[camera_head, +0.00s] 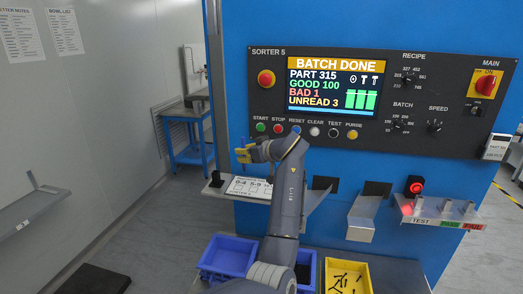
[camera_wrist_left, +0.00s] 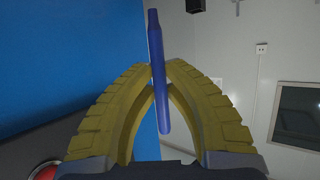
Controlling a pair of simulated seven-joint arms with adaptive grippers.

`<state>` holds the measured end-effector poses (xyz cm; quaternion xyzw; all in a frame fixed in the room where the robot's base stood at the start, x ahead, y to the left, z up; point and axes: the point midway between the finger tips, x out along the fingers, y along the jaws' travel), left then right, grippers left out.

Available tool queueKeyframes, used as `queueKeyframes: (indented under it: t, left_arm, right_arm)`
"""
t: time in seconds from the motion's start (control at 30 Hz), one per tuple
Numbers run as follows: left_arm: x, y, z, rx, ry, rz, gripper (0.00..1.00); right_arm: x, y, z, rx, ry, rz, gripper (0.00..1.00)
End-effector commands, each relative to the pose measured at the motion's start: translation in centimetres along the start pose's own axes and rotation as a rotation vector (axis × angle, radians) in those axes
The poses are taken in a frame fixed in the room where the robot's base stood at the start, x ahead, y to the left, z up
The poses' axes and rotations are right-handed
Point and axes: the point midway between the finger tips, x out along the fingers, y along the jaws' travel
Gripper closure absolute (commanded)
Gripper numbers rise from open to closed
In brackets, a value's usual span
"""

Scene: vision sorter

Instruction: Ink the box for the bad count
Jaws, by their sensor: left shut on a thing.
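The screen (camera_head: 334,84) on the sorter panel reads BATCH DONE, PART 315, GOOD 100, BAD 1, UNREAD 3. A white card (camera_head: 240,185) with printed boxes, "0-4" and "5-9" legible, lies on a ledge below the panel; my arm hides its right part. My left gripper (camera_head: 243,155) is above the card, apart from it. In the left wrist view its yellow fingers (camera_wrist_left: 160,80) are shut on a blue pen (camera_wrist_left: 155,45). The pen is narrower at its upper end in that view. My right gripper is not in view.
Coloured buttons (camera_head: 295,128) line the panel just above my gripper. A blue bin (camera_head: 226,257) and a yellow bin (camera_head: 347,276) with dark screws stand below. A test shelf (camera_head: 437,213) and a lit red button (camera_head: 415,187) are at right.

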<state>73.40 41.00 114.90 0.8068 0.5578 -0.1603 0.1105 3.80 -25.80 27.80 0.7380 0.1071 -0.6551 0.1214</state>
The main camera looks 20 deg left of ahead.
Motion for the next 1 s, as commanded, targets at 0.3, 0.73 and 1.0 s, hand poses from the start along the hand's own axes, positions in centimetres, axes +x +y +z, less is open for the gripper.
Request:
queueKeyframes:
  t: [0.3,0.73,1.0]
  left_arm:
    - [0.1,-1.9,-0.9,-0.049,0.001,-0.119,1.0]
    - [1.3,-1.8,2.2,-0.047,0.001,-0.119,1.0]
    - [2.2,-1.8,4.5,-0.047,0.0,-0.119,1.0]
  right_arm:
    - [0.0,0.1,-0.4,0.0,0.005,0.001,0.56]
    - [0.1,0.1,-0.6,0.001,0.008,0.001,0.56]
    - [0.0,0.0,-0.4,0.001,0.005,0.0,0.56]
